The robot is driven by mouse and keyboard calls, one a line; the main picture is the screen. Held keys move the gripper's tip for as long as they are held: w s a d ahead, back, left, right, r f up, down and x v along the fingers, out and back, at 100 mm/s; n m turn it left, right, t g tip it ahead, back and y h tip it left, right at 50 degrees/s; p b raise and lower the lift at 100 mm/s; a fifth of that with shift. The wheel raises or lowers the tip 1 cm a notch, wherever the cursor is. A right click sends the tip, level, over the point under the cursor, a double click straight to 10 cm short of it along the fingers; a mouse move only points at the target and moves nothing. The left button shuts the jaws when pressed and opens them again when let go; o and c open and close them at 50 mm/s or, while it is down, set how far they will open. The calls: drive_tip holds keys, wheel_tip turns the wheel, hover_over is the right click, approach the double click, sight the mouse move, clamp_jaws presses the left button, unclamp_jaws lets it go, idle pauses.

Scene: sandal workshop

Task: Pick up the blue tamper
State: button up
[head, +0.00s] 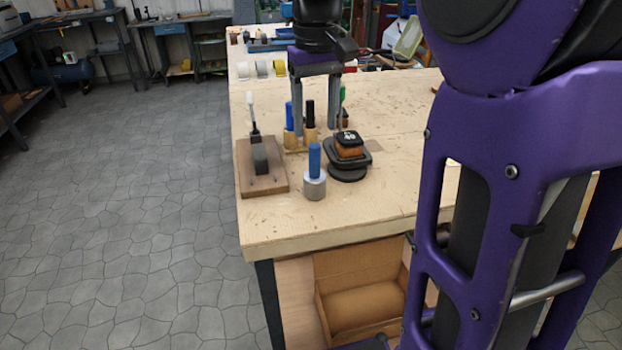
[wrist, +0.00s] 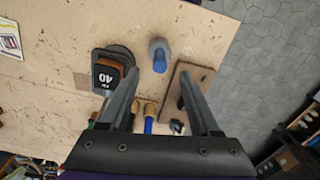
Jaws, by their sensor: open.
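The blue tamper (head: 314,163) stands upright on the wooden bench, with a blue handle on a wider grey metal base. It shows in the wrist view (wrist: 159,57) near the top middle, roughly in line with the gap between my fingers. My gripper (head: 315,131) is open and empty, fingers pointing down, behind the tamper as the head view sees it. In the wrist view my two fingertips (wrist: 160,72) spread to either side of the gap. No finger appears to touch the tamper.
A black-and-brown block marked 40 (head: 349,150) on a dark round base stands close right of the tamper. A wooden board (head: 264,182) with a black piece is to the left. Wooden-handled tools with blue (head: 289,117) and black (head: 310,114) tops stand behind. The front bench top is clear.

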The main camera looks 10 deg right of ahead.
sight(315, 175)
wheel_tip(315, 175, down, 9)
drive_tip(key=shift+w+f+b, duration=0.15)
drive_tip(key=shift+f+b, duration=0.05)
drive_tip(key=shift+b, duration=0.85)
clamp_jaws()
